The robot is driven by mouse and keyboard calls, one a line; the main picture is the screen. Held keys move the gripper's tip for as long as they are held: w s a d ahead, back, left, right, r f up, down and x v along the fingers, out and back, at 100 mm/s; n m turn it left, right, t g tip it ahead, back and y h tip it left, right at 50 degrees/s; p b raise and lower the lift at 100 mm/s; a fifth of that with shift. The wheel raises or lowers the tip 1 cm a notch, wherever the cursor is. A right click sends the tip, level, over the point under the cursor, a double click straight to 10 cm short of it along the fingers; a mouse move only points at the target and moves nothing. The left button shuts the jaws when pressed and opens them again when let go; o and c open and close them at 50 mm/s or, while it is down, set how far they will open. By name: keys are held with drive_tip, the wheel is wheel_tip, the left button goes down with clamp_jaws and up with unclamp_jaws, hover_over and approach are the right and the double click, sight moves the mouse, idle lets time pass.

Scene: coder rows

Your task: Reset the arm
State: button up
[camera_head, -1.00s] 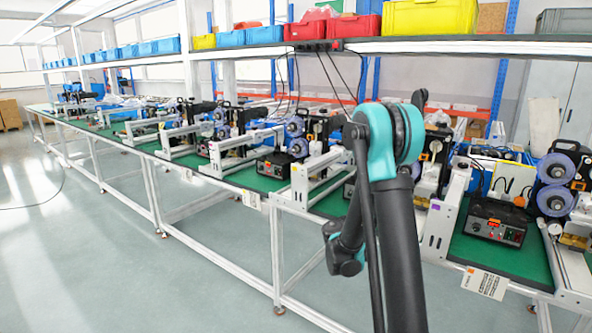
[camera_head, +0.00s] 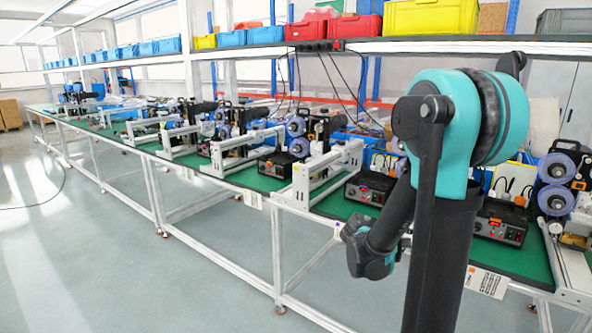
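My arm (camera_head: 445,190) rises on the right side of the head view. Its large teal and black joint (camera_head: 465,115) stands in front of the right part of the bench, and a dark lower segment with a teal end joint (camera_head: 370,250) hangs to its left, in front of the bench edge. I cannot make out the fingers of my gripper. Nothing held can be seen.
A long green-topped workbench (camera_head: 225,170) with several coder machines (camera_head: 322,172) runs from the far left to the right. A shelf above it holds blue, red and yellow bins (camera_head: 430,17). The grey floor (camera_head: 90,260) at left is clear.

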drive_tip(key=s+a+f+m+g+y, duration=0.1)
drive_tip(key=s+a+f+m+y, duration=0.2)
drive_tip(key=s+a+f+y, duration=0.2)
drive_tip(key=s+a+f+m+g+y, duration=0.1)
drive_tip(key=s+a+f+m+y, duration=0.2)
drive_tip(key=s+a, duration=0.7)
drive_tip(key=s+f+y, duration=0.1)
drive_tip(key=s+y, duration=0.1)
drive_tip(key=s, duration=0.2)
drive_tip(key=shift+s+a+f+m+y, duration=0.15)
drive_tip(key=shift+a+f+m+y, duration=0.15)
drive_tip(key=shift+f+m, duration=0.1)
drive_tip(key=shift+d, duration=0.1)
